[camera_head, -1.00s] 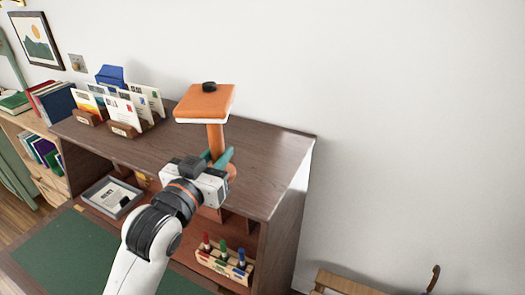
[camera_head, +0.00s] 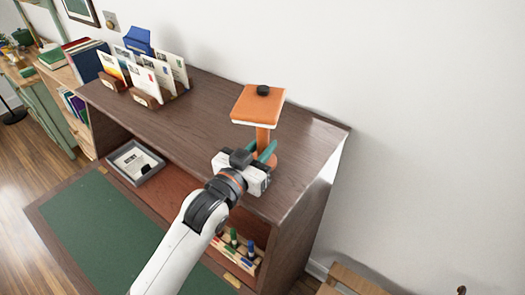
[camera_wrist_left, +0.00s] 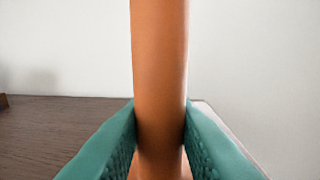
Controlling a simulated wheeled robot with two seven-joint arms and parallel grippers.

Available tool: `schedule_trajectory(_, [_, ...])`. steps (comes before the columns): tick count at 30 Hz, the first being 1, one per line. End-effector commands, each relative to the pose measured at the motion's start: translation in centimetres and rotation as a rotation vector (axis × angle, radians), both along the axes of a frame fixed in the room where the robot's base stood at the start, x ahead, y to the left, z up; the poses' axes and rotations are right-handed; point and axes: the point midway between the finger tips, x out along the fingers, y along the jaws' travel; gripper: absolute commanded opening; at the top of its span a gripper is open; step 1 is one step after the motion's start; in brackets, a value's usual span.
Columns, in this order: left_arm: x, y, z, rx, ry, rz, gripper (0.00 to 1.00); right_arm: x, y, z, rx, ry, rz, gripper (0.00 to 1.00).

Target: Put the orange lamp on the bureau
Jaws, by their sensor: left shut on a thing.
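The orange lamp (camera_head: 258,104) has a square shade with a black knob on top, a thin stem and a round base. It is upright at the right part of the bureau's dark wooden top (camera_head: 200,131). Its base looks to be at the top's surface; I cannot tell for sure whether it touches. My left gripper (camera_head: 265,152) is shut on the lamp's stem, with the teal fingers on both sides. The left wrist view shows the stem (camera_wrist_left: 160,70) between the fingers (camera_wrist_left: 160,135). My right gripper is not in view.
Letter holders with envelopes (camera_head: 150,78) and a blue box (camera_head: 138,40) stand on the bureau's left part. Below are a grey tray (camera_head: 135,162) and a rack of coloured bottles (camera_head: 235,245). The top's middle is clear.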

Motion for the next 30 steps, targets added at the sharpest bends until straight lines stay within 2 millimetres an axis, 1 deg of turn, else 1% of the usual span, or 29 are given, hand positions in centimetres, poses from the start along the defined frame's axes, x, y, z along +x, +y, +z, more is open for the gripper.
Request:
schedule_trajectory(1, [0.0,0.0,-0.7,0.000,0.002,0.001,0.00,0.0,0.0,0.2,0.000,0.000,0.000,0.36])
schedule_trajectory(4, [0.0,0.0,-1.5,-0.001,-0.001,0.000,0.00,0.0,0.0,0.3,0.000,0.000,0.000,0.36])
schedule_trajectory(15, [0.0,0.0,-2.0,-0.002,-0.003,0.000,0.00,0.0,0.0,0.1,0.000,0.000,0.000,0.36])
schedule_trajectory(16, [0.0,0.0,-2.1,0.000,0.000,0.000,0.27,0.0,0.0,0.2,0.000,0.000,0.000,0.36])
schedule_trajectory(19, [0.0,0.0,-2.0,0.000,0.000,0.000,0.44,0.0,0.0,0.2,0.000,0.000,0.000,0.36])
schedule_trajectory(20, [0.0,0.0,-2.1,-0.001,-0.001,0.000,0.46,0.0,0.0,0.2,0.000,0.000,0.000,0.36])
schedule_trajectory(30, [-0.1,0.1,-1.7,0.000,-0.001,0.000,0.46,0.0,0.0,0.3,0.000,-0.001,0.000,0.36])
